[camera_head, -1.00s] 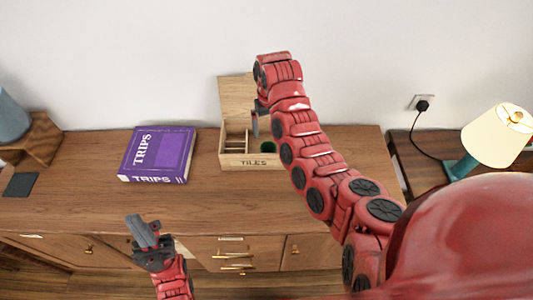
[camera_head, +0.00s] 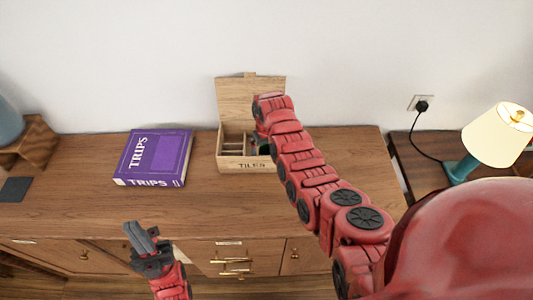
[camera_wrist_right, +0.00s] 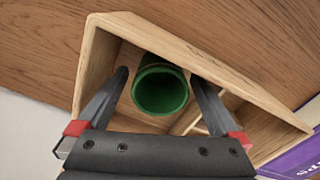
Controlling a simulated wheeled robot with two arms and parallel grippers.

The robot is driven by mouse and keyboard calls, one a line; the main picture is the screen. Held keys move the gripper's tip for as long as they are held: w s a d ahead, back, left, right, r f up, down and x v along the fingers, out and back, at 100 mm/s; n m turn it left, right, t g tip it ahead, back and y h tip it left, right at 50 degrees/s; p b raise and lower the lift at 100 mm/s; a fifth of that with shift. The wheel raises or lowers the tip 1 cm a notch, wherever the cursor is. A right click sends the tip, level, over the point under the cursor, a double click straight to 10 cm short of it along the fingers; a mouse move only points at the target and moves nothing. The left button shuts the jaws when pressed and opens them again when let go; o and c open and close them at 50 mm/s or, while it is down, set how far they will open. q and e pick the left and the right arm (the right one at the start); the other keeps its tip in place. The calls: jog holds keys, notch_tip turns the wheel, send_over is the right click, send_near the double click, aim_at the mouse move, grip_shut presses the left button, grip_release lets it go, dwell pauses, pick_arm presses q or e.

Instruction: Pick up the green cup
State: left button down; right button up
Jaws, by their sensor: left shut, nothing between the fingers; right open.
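A green cup (camera_wrist_right: 160,92) stands inside an open wooden box (camera_head: 235,164) marked TILES; the box walls (camera_wrist_right: 225,72) also show in the right wrist view. The cup is in the larger compartment, on the box's right side in the head view, where my arm mostly hides it. My right gripper (camera_wrist_right: 160,76) is open, pointing down into the box, with one finger on each side of the cup. I see no clear contact with the cup. My left gripper (camera_head: 141,236) is shut and empty, in front of the cabinet's front edge, far from the cup.
The box lid (camera_head: 235,100) stands open at the back near the wall. A purple TRIPS book (camera_head: 155,158) lies left of the box. A lamp (camera_head: 497,135) stands on a side table at right. The cabinet top (camera_head: 90,200) is clear at front left.

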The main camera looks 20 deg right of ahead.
jog(key=shift+f, duration=0.7)
jog(key=c, duration=1.4)
jog(key=shift+c, duration=0.2)
jog(key=shift+r, duration=0.2)
